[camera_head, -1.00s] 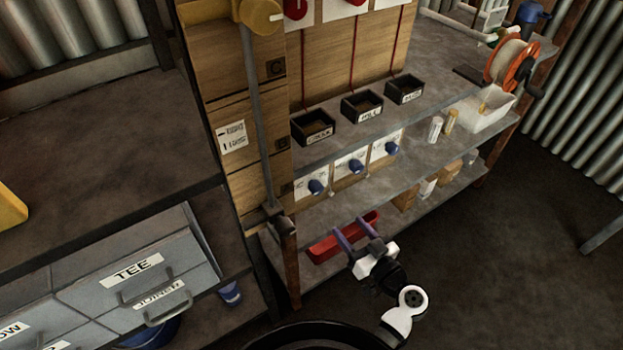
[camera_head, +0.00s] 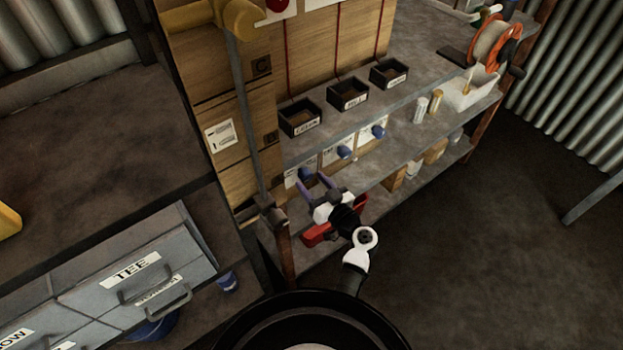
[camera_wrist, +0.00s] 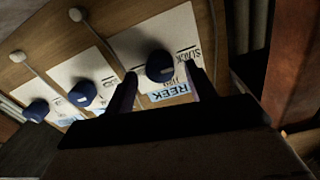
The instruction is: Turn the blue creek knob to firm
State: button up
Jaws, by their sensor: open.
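The blue creek knob (camera_head: 306,174) is the leftmost of a row of blue knobs on white cards under the shelf. In the wrist view the knob (camera_wrist: 160,66) sits on a card with a blue label partly reading "REEK" and the word "SLACK" at the right. The word under the knob is too blurred to read surely. My gripper (camera_head: 312,181) is open, its fingers reaching towards this knob. In the wrist view the gripper (camera_wrist: 161,77) has one finger on each side of the knob, with no clear grip on it. The knob's pointing direction cannot be told.
Two similar blue knobs, a middle one (camera_head: 344,152) and a far one (camera_head: 379,132), sit on cards to the right. A red tray (camera_head: 317,236) lies below my gripper. The upper shelf holds black boxes (camera_head: 300,118). A wooden post (camera_head: 286,255) stands to the left.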

jog(key=shift+w+a, duration=0.35)
jog(key=shift+w, duration=0.15)
jog(key=c, duration=1)
jog(key=shift+o, duration=0.2)
